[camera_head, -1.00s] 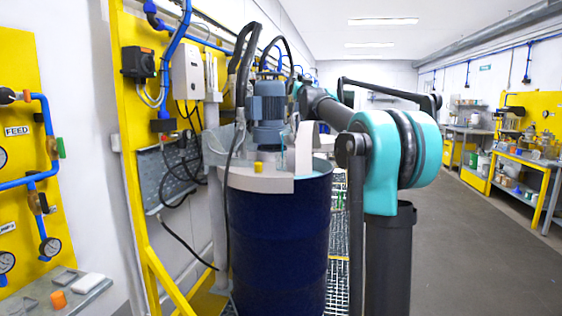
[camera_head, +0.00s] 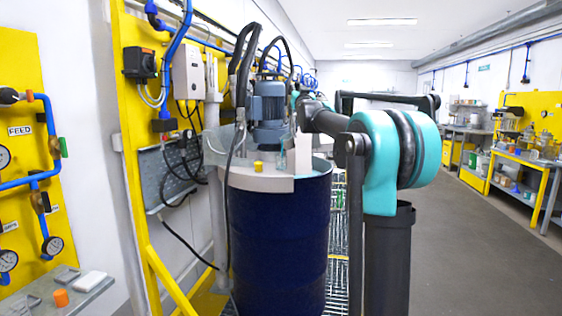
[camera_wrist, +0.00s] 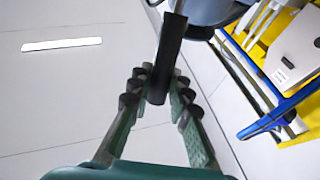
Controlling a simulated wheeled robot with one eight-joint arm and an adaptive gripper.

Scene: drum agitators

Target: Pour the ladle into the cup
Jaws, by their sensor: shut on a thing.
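In the wrist view my gripper (camera_wrist: 157,88) has its two green fingers with dark pads closed around a dark, straight handle (camera_wrist: 172,45). I take this handle to be the ladle's; its bowl is not visible. In the head view my gripper and the ladle are mostly hidden behind the agitator motor and the drum's top.
A dark blue drum (camera_head: 278,240) with a pale lid stands before my arm, with a blue-grey motor (camera_head: 267,112) on top. Yellow frames with pipes and hoses line the left wall. A small shelf (camera_head: 70,296) is at lower left. The floor at right is clear.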

